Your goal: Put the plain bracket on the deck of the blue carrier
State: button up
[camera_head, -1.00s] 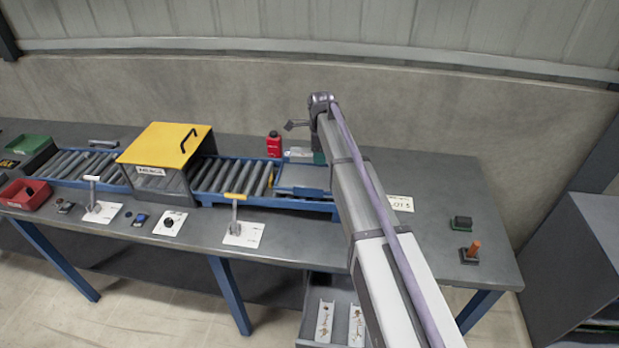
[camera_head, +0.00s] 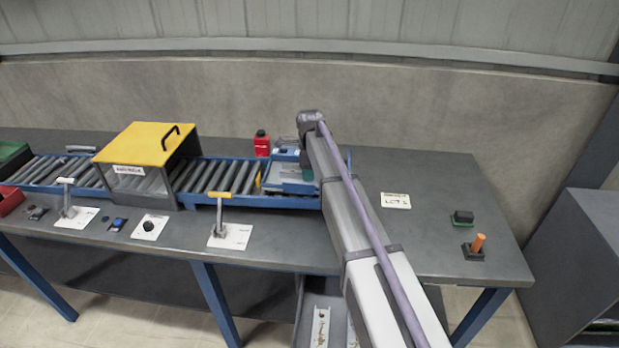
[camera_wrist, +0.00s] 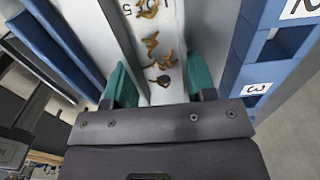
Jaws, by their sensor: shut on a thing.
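In the head view, a flat grey-blue deck with blue edges (camera_head: 288,187) sits at the right end of the roller conveyor; it looks like the blue carrier. My arm reaches over its right side. My gripper shows only as a bit of teal above the deck (camera_head: 307,174). In the wrist view, its two teal fingers (camera_wrist: 161,84) stand apart on either side of a pale strip bearing small brown pieces (camera_wrist: 150,45). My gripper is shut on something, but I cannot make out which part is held. I cannot pick out the plain bracket for certain.
A yellow-topped guard (camera_head: 150,145) covers part of the conveyor. A red bottle (camera_head: 262,147) stands behind the deck. A lever with a yellow handle (camera_head: 219,215) stands in front. Blue numbered compartments (camera_wrist: 245,75) lie at right in the wrist view. The table's right side is mostly clear.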

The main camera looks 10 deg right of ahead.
jog(key=shift+f, duration=0.1)
jog(key=o, duration=1)
notch_tip(320, 180, up, 13)
jog(key=p, duration=1.2)
jog(key=s+n, duration=0.7)
jog(key=s, duration=0.4)
jog(key=s+n, duration=0.7)
jog(key=s, duration=0.5)
jog(key=s+n, duration=0.7)
jog(key=s, duration=0.4)
jog(key=shift+s+f+n, duration=0.25)
jog(key=shift+s+n, duration=0.05)
jog(key=shift+s, duration=0.1)
